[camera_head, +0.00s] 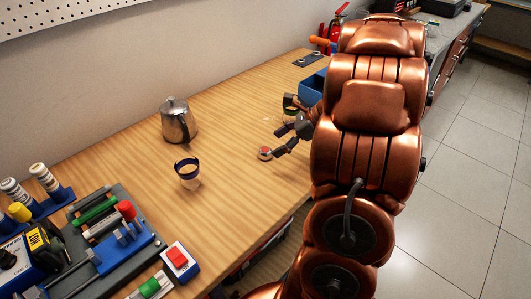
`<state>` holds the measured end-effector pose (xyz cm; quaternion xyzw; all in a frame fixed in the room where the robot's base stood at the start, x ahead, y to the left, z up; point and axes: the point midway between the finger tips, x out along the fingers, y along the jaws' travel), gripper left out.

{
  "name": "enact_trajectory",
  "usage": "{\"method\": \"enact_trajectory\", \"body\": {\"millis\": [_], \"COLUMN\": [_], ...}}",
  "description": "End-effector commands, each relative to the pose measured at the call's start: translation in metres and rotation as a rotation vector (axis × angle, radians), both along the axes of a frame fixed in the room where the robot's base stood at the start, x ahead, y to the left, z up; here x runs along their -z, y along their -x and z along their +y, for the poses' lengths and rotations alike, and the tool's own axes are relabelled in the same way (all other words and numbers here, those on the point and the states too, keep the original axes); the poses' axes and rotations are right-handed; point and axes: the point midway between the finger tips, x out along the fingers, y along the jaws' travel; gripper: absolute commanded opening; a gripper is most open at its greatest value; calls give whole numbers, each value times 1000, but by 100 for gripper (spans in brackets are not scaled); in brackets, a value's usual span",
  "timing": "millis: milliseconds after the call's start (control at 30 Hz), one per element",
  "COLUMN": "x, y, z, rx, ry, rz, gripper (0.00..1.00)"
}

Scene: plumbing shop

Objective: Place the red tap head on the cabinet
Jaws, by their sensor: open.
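A small round pale piece with a red centre, which looks like the red tap head (265,153), lies on the wooden bench top. My gripper (281,140) is low over the bench just to the right of it, with its fingers apart and pointing left. The piece is close to the lower fingertip; I cannot tell whether they touch. My copper arm hides part of the gripper and the bench's right side. A grey-topped cabinet (456,48) with reddish fronts stands at the upper right, beyond my arm.
A dark-rimmed cup (187,177) and a metal pot (179,122) stand left of the gripper. Tools and a red-button box (180,262) fill the front left. The middle bench is clear.

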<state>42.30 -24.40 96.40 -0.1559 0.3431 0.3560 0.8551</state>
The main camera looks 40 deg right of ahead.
Motion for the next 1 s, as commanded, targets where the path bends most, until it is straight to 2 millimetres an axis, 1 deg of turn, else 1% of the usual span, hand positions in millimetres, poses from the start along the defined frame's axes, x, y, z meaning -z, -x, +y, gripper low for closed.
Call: {"method": "enact_trajectory", "body": {"millis": [33,100,233,567,800,1000], "x": [2,3,7,26,48,55], "y": [0,0,-4,-21,-40,-46], "z": [-8,-14,-16,0,14,18], "rx": [28,54,71,68,69,69], "ry": [-13,-26,-34,-36,-35,-34], "rz": [1,0,0,2,2,-1], "gripper": [73,73,73,73,73,73]}}
